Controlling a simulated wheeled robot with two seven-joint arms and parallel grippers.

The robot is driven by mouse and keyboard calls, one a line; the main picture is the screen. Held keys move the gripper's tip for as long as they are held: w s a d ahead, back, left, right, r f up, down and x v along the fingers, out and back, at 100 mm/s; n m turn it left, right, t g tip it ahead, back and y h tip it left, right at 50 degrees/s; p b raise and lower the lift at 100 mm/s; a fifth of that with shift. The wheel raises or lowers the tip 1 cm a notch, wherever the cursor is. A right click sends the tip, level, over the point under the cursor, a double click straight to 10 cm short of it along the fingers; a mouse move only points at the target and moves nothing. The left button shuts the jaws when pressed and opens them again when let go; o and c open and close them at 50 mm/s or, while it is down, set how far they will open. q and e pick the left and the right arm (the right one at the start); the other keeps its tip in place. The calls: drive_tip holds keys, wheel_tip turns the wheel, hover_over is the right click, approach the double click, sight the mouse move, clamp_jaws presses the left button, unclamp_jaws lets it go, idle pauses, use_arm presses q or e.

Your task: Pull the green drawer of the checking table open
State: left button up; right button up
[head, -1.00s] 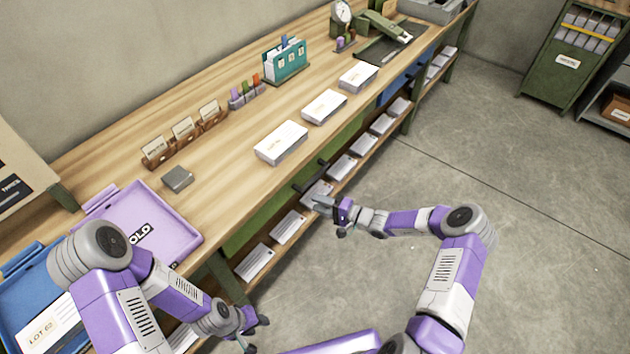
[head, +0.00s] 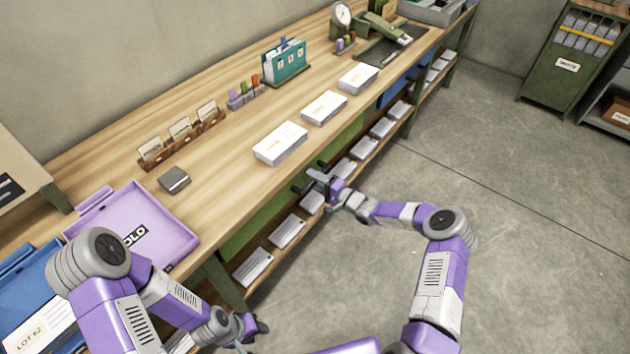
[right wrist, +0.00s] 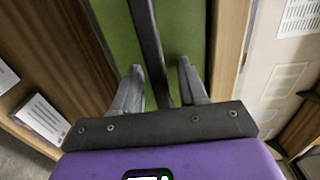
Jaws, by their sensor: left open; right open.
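The green drawer (head: 258,222) is set under the wooden table top, its front flush with the table's side. Its dark bar handle (head: 322,166) is partly hidden by my right gripper (head: 316,182). In the right wrist view the green front (right wrist: 190,30) fills the middle. There the dark handle bar (right wrist: 148,40) runs between the two fingers of my right gripper (right wrist: 160,82), which is open around it. I cannot tell whether either finger touches the bar. My left gripper (head: 252,328) is open and empty at the lower left, away from the drawer.
The table top (head: 225,165) carries several paper stacks (head: 280,143), a purple tray (head: 165,225) and a teal file holder (head: 285,62). A low shelf with papers (head: 287,231) runs beneath the drawer. A blue drawer (head: 398,90) sits farther right. The floor (head: 530,210) at right is clear.

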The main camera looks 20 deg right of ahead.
drive_tip(key=shift+c, duration=0.3)
clamp_jaws()
